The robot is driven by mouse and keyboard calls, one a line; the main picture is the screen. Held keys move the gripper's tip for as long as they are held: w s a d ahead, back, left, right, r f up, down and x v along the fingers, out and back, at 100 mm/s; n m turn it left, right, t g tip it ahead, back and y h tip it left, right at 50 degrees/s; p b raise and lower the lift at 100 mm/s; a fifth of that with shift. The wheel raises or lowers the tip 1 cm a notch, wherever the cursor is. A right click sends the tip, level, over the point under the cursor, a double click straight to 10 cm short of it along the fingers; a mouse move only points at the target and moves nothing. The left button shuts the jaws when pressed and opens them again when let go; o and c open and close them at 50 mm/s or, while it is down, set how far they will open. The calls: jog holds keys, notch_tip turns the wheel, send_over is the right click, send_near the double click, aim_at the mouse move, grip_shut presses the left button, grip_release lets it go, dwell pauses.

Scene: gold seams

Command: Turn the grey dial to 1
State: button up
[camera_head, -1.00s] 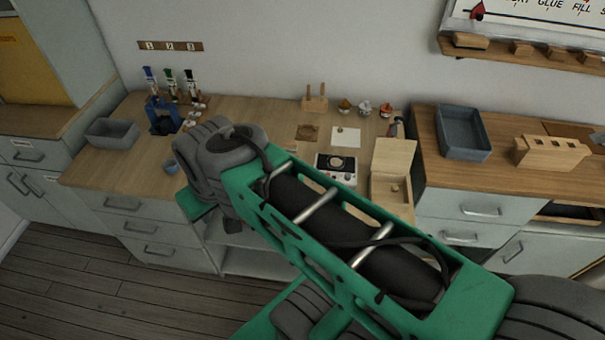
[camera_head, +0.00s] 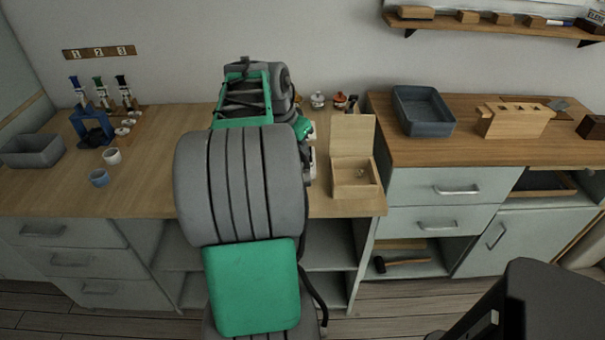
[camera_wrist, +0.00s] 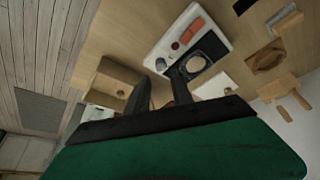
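The white device (camera_wrist: 163,50) shows in the wrist view, with a dark round dial area (camera_wrist: 209,47) and an orange-red part (camera_wrist: 192,31) on its top. I take the round part for the dial; its pointer and numbers are too small to read. My gripper (camera_wrist: 160,86) has its two dark fingers apart with nothing clearly held between them. The right finger overlaps the device's near edge beside the dial; I cannot tell whether it touches. In the head view my arm hides nearly all of the device and the gripper.
An open wooden box (camera_head: 354,178) stands right of my arm, close to the device; it also shows in the wrist view (camera_wrist: 113,82). A grey tray (camera_head: 423,111) sits on the right counter.

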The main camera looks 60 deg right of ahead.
aim_at(304, 164)
jog(key=x, duration=0.6)
jog(key=shift+f, duration=0.35)
jog(key=shift+w, duration=0.1)
grip_shut()
